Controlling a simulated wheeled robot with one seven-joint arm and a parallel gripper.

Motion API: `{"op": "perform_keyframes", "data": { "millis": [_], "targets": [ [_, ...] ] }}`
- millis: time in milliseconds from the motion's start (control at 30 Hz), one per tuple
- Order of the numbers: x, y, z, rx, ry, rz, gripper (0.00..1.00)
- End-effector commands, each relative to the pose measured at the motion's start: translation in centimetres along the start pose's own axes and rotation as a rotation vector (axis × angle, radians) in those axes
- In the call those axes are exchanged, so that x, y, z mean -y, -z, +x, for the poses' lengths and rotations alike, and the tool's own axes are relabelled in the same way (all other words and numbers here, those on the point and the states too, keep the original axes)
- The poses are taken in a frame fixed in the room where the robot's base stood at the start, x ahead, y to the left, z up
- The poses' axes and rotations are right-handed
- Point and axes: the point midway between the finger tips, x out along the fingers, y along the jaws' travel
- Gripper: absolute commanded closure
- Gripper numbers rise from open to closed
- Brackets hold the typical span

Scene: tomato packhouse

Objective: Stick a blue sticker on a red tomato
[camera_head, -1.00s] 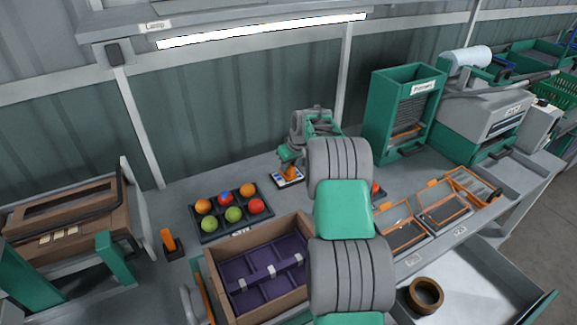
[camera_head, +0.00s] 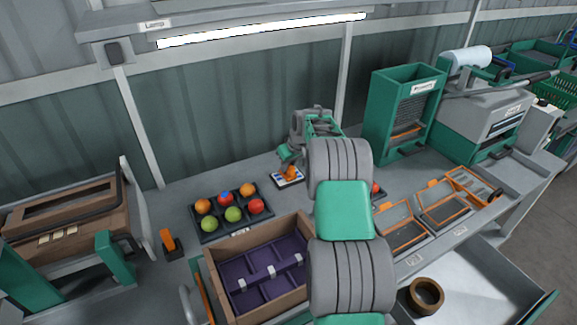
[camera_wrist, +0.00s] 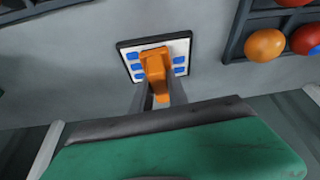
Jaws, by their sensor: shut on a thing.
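My gripper (camera_head: 289,164) is shut on an orange hand tool (camera_wrist: 156,66). The tool stands on a dark-edged white pad (camera_wrist: 128,52) with several blue stickers (camera_wrist: 137,67) in rows on both sides of it. Whether a sticker is on the tool's underside is hidden. In the head view the pad (camera_head: 281,182) lies right of a dark tomato tray (camera_head: 211,237). The tray holds a red tomato with a blue mark (camera_head: 228,202), a plain red tomato (camera_head: 256,207), orange tomatoes (camera_head: 203,207) and green tomatoes (camera_head: 207,215). Another red tomato (camera_head: 376,188) shows partly behind my arm.
A wooden crate with purple dividers (camera_head: 262,312) stands in front of the tray. A small orange tool in a dark stand (camera_head: 169,241) is at left. Orange-framed screens (camera_head: 400,228) and a green dispenser (camera_head: 376,118) stand at right. Bare bench lies behind the tray.

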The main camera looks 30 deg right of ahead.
Motion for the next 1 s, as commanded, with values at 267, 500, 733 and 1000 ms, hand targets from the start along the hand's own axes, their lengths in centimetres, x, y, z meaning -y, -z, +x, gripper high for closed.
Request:
{"op": "perform_keyframes", "data": {
  "millis": [267, 500, 733, 1000],
  "targets": [
    [0.0, 0.8, -2.0, 0.001, 0.0, 0.001, 1.0],
    [0.0, 1.7, -4.1, 0.001, 0.0, 0.001, 1.0],
    [0.0, 2.5, -6.1, 0.0, 0.0, 0.0, 1.0],
    [0.0, 2.7, -6.4, 0.001, 0.0, 0.0, 1.0]
  ]
}}
